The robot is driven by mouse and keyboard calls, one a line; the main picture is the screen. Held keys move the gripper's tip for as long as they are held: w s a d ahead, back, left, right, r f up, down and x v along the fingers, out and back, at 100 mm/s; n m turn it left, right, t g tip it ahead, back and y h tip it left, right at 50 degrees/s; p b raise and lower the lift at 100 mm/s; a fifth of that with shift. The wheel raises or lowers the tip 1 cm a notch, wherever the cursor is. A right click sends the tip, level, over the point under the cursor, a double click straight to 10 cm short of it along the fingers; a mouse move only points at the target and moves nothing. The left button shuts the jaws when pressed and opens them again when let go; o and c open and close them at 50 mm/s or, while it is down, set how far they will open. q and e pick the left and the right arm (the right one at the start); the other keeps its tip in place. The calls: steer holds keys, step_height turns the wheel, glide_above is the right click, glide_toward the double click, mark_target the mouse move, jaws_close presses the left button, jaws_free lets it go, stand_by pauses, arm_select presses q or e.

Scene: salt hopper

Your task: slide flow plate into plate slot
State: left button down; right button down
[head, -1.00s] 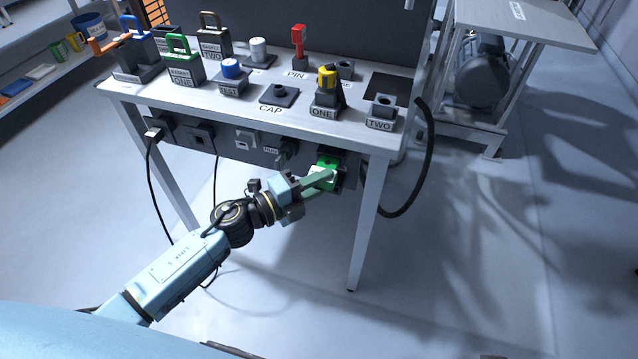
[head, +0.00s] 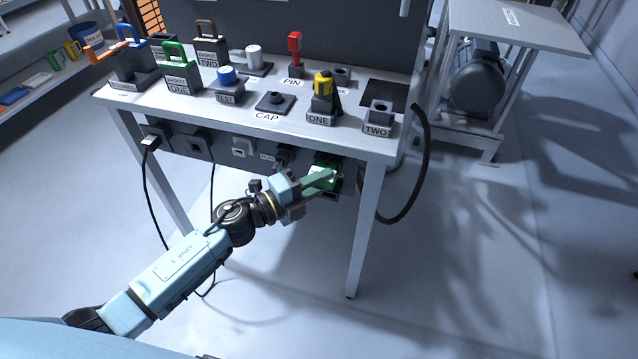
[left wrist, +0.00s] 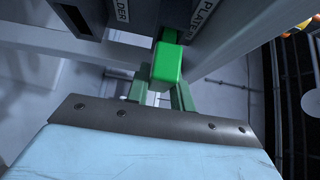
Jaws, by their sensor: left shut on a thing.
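The flow plate shows as a green block (head: 325,166) at the right end of the panel under the table's front edge, with a pale part below it. In the left wrist view the green block (left wrist: 168,64) stands between two green fingers, beside a housing with a label that reads "PLATE". My left gripper (head: 320,183) is shut on it and also shows in the left wrist view (left wrist: 160,92). The dark plate slot housing (head: 346,173) is around or just behind the block. How deep the plate sits in it is hidden. My right gripper is not in view.
The table (head: 190,106) carries several labelled fixtures, including a yellow one (head: 322,84) on "ONE" and a red pin (head: 294,48). A table leg (head: 362,235) and a black hose (head: 424,165) are right of the gripper. The floor below is clear.

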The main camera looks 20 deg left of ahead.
arm_select(q)
steer(key=shift+w, duration=0.8)
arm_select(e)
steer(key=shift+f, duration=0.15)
arm_select(q)
steer(key=c, duration=0.7)
jaws_free()
steer(key=shift+o, duration=0.2)
steer(key=shift+s, duration=0.1)
steer(key=shift+v, duration=2.95)
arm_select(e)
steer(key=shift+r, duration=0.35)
arm_select(q)
steer(key=p+v, duration=0.2)
steer(key=v, duration=1.1)
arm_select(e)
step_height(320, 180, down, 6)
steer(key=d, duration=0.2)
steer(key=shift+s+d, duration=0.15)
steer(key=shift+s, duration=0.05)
